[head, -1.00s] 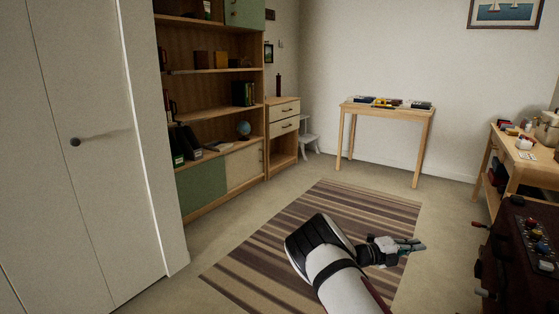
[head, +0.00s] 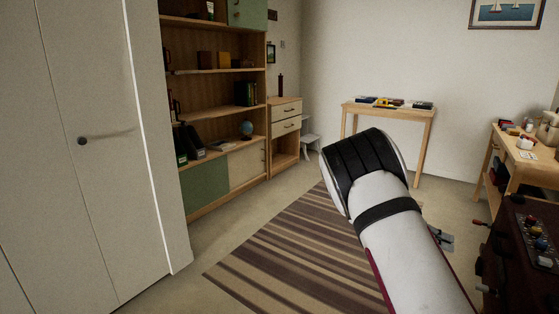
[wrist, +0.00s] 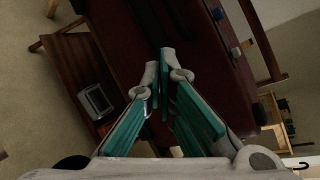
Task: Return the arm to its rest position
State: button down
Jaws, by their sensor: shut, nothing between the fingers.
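My gripper (head: 443,238) is mostly hidden behind my raised white arm in the head view; only its tips show past the arm's right side. In the wrist view my gripper (wrist: 166,80) is shut, its teal-padded fingers meeting at the tips with nothing between them. The fingers point toward a dark red surface that fills the middle of that view.
A dark red chest-like piece (head: 524,255) with small coloured items on top stands close at right. A wooden side table (head: 523,157) is behind it. A small table (head: 390,112) stands at the back wall, a bookcase (head: 216,100) at left. The striped rug (head: 290,250) is clear.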

jog(key=s+a+r+m+y, duration=0.55)
jog(key=s+r+m, duration=0.2)
jog(key=s, duration=0.45)
jog(key=s+a+r+m+y, duration=0.4)
jog(key=s+a+r+m, duration=0.25)
jog(key=s+m, duration=0.35)
jog(key=s+a+m+t+y, duration=0.1)
jog(key=s+a+m+y, duration=0.2)
jog(key=s, duration=0.5)
jog(key=s+a+m+t, duration=0.1)
jog(key=s+a+m, duration=0.2)
jog(key=s+a, duration=0.35)
jog(key=s+a+m+y, duration=0.2)
jog(key=s+a+m, duration=0.15)
jog(key=s, duration=0.45)
notch_tip(320, 180, up, 28)
jog(key=t+p, duration=0.4)
jog(key=p, duration=2.2)
jog(key=shift+d, duration=0.3)
jog(key=shift+w+f+h, duration=0.1)
jog(key=shift+h, duration=0.15)
